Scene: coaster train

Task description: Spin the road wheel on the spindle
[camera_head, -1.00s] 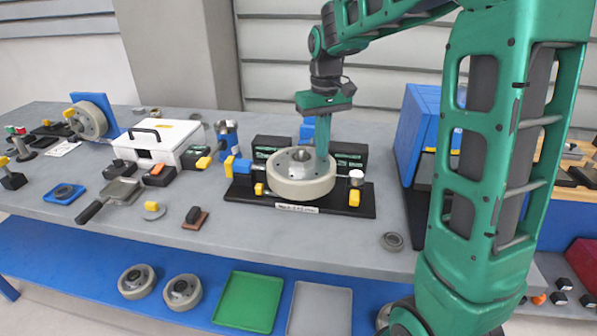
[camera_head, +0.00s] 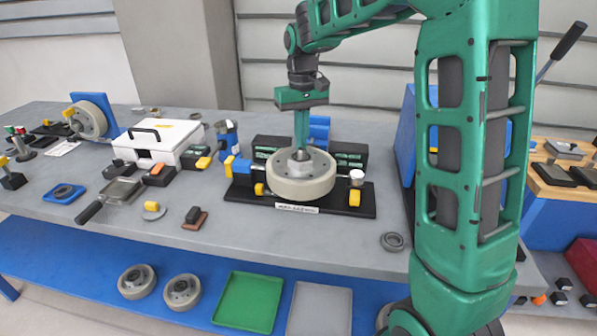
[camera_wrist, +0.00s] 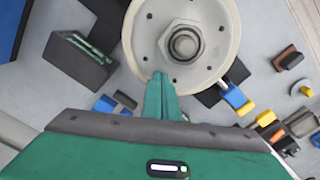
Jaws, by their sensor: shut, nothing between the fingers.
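The road wheel (camera_head: 302,188) lies flat on the spindle of a black fixture (camera_head: 342,207), with a cream rim and grey hub. A hex nut (camera_head: 300,164) with the spindle end sits at its centre; the wheel also shows in the wrist view (camera_wrist: 216,62). My gripper (camera_head: 301,146) points down at the far side of the hub and is shut with nothing held. In the wrist view my gripper's fingertips (camera_wrist: 161,78) are together over the wheel's edge zone, beside the nut. Whether they touch the wheel I cannot tell.
Blue-and-yellow clamps (camera_head: 240,168) and a white-topped post (camera_head: 356,178) flank the wheel. Dark boxes (camera_head: 350,157) stand behind it. A white case (camera_head: 162,141) is to the left. A bearing ring (camera_head: 392,241) lies right on otherwise clear bench.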

